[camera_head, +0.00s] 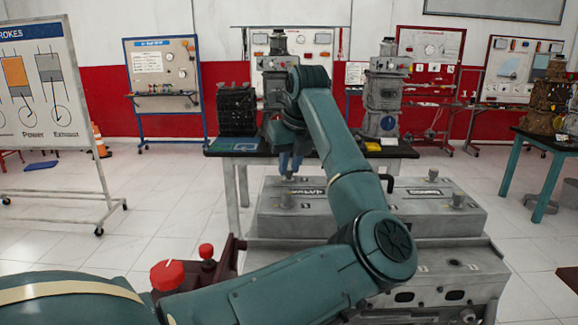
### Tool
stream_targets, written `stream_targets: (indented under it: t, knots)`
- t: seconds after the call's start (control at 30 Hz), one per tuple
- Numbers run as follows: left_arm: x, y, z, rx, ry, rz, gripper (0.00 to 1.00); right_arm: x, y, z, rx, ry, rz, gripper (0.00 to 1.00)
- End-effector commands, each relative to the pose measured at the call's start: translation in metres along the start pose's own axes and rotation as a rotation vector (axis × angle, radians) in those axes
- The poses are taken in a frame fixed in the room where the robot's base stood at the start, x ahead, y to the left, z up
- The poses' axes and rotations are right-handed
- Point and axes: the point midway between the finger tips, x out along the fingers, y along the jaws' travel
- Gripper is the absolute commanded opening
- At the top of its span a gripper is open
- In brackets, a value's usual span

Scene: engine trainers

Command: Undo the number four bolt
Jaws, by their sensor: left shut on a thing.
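The grey engine block (430,222) stands in front of me with two raised covers on top, lettered plates on them. Several knob-like bolts stand on the covers: one at the near left (287,201) and one at the near right (458,200). I cannot read any bolt numbers. My left gripper (290,168), with blue fingers pointing down, is over the left cover's back part. It is shut on a small grey bolt, mostly hidden between the fingers. Whether this bolt still touches the cover I cannot tell. My left arm crosses in front of the engine and hides its middle. My right gripper is not in view.
A dark table (400,150) behind the engine carries machine parts and a small blue tray (237,143). Red knobs (171,275) stand at the engine's left. A whiteboard (55,110) is at left, another table (550,140) at right. Open floor lies left of the engine.

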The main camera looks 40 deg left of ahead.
Motion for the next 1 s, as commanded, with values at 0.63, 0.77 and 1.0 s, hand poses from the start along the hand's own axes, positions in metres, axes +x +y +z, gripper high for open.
stream_targets:
  t: [0.63,0.77,1.0]
  knots:
    - [-0.0010,-0.0062,0.0030,-0.563,0.000,0.236,0.00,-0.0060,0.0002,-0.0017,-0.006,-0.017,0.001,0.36]
    - [-0.0004,-0.0071,0.0039,-0.678,0.000,0.283,0.00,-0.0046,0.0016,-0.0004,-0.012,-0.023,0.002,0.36]
    - [0.0006,-0.0085,0.0054,-0.888,0.001,0.370,0.00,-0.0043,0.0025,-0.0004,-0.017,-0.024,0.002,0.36]
